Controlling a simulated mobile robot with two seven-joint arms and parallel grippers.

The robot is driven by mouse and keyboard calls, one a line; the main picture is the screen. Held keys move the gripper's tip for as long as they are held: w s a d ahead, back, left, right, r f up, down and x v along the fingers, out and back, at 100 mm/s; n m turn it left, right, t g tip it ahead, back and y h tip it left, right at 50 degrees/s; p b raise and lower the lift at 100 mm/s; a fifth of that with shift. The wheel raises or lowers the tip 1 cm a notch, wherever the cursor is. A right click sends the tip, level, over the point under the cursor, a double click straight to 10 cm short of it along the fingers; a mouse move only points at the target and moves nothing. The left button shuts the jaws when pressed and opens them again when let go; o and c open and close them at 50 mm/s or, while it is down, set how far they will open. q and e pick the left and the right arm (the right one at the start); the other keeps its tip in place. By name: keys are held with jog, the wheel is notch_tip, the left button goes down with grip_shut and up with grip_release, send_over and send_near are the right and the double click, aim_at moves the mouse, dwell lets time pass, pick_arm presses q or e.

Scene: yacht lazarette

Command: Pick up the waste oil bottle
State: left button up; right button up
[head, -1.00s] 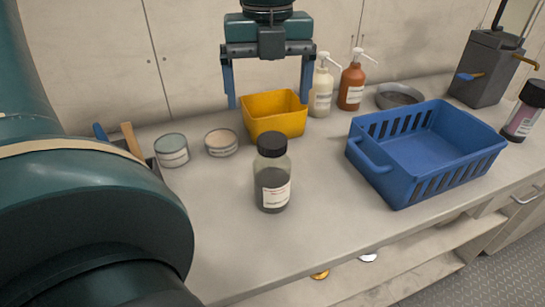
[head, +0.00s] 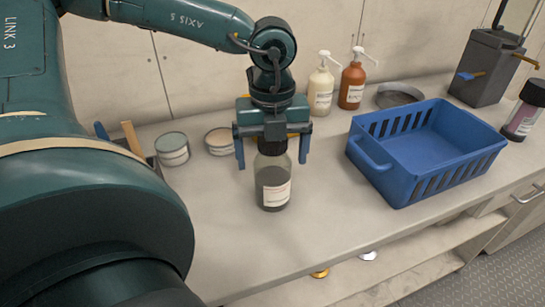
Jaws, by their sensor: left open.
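The waste oil bottle (head: 273,186) appears to be the clear bottle with dark contents, a black cap and a white label. It stands upright on the counter near the middle of the head view. My left gripper (head: 271,163) is open, pointing down, with its blue fingers to the left and right of the bottle's upper part. Whether the fingers are level with the bottle or a little behind it is hard to tell. The palm is just above the cap. My right gripper is not in view.
A blue slotted basket (head: 428,152) stands to the right on the counter (head: 330,225). Two tins (head: 172,149) stand to the left. Cream (head: 321,88) and orange (head: 353,82) pump bottles and a grey dish (head: 399,95) are behind. The yellow bin is mostly hidden behind my gripper.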

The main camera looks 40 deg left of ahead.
pick_arm(q)
jog(key=c, duration=1.3)
